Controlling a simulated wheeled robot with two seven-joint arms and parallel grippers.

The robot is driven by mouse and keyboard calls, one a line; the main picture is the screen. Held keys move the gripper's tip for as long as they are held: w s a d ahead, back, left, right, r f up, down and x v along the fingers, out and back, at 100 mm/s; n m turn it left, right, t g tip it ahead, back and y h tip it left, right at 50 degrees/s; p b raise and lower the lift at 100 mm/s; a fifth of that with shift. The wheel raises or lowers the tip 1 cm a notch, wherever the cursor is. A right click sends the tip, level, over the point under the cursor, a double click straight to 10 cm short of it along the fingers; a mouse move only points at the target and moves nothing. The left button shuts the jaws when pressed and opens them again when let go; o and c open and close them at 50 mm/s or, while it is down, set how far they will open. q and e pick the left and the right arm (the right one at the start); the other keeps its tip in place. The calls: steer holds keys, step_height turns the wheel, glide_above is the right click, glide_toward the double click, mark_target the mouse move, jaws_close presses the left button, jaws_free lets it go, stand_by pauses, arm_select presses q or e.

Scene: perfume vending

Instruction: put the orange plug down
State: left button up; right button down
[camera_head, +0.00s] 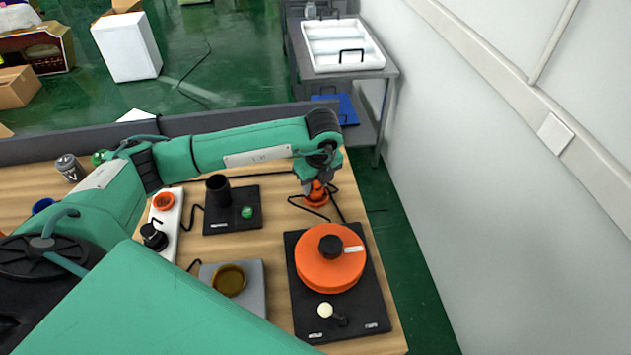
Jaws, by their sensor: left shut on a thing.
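The orange plug (317,194) is at the far right part of the wooden table, above the orange round device. My left gripper (316,181) reaches over from the left and points down, shut on the orange plug. A dark cable runs beside the plug. I cannot tell whether the plug touches the table. My right gripper is not in view.
An orange round device (328,273) on a black base stands at the table's front right. A black cup (218,190) on a black plate, a grey base with a brown bowl (229,280) and a white strip (176,219) with an orange ring stand left of it. A metal trolley (384,70) stands beyond.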

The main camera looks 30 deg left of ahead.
mark_target(319, 194)
arm_select(q)
steer(key=shift+f, duration=0.1)
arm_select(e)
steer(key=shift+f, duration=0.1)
arm_select(q)
steer(key=shift+f, duration=0.15)
steer(key=o, duration=1)
steer(key=shift+r, duration=0.2)
steer(key=shift+r, duration=0.2)
step_height(319, 194, up, 12)
steer(key=d+b, duration=0.1)
steer(key=b, duration=0.2)
steer(key=shift+s+d+f, duration=0.2)
steer(key=shift+s+d, duration=0.05)
steer(key=shift+s, duration=0.2)
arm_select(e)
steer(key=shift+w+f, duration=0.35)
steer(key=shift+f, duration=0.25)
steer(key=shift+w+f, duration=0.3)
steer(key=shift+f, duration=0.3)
